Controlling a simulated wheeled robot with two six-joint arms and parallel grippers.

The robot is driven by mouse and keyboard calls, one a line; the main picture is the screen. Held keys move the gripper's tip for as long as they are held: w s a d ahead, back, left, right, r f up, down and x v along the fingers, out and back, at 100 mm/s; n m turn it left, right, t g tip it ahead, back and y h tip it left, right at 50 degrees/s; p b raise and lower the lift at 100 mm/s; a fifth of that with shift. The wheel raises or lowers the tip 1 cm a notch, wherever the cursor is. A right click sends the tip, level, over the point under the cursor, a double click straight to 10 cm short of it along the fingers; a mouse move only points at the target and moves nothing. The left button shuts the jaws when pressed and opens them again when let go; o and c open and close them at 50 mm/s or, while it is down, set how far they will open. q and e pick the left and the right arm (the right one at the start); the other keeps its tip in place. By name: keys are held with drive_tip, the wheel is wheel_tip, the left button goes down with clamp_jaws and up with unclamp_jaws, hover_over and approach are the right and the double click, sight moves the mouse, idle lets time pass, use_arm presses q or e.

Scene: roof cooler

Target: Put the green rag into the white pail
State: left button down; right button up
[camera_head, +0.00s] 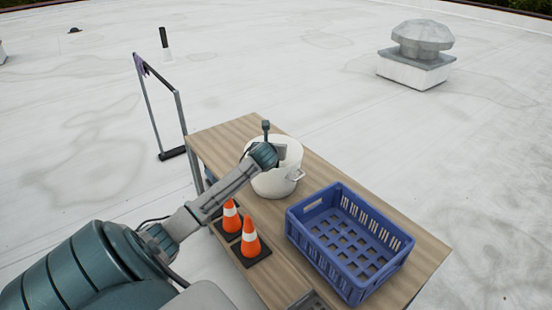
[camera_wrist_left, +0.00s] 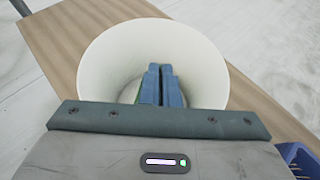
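The white pail (camera_head: 280,183) stands on the wooden table, with a handle on its right side. In the left wrist view I look down into the open pail (camera_wrist_left: 205,65). My left gripper (camera_head: 276,150) is at the pail's mouth, and its fingers (camera_wrist_left: 160,72) are close together over the opening. Thin slivers of green (camera_wrist_left: 136,93) show beside the fingers; they look like the green rag, mostly hidden behind the fingers. No green shows in the head view. My right gripper is not in view.
A blue crate (camera_head: 296,222) stands right of the pail on the wooden table (camera_head: 225,138). Two orange cones (camera_head: 250,243) stand at the table's near left, under my left arm. A grey frame (camera_head: 182,118) stands beyond the table's left end. A roof vent (camera_head: 415,70) is far off.

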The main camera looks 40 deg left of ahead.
use_arm(q)
drive_tip(key=shift+w+f, duration=0.1)
idle(0.3)
drive_tip(key=b+x, duration=0.2)
drive_tip(key=x, duration=0.4)
drive_tip(key=shift+a+f+b, duration=0.2)
drive_tip(key=shift+f+b, duration=0.1)
drive_tip(key=shift+f, duration=0.25)
idle(0.6)
drive_tip(key=shift+c, duration=1.4)
unclamp_jaws()
drive_tip(key=shift+s+d+r+g+h+p, duration=0.3)
drive_tip(key=shift+s+r+g+h+p, duration=0.4)
drive_tip(key=shift+p, duration=1.45)
drive_tip(key=shift+s+d+r+g+h+p, duration=0.4)
drive_tip(key=shift+r+p, duration=0.5)
drive_tip(key=shift+p, duration=1.25)
drive_tip(key=shift+s+d+r+g+h+p, duration=0.3)
drive_tip(key=shift+r+g+p, duration=0.45)
drive_tip(key=shift+p, duration=1.4)
drive_tip(key=shift+r, duration=0.15)
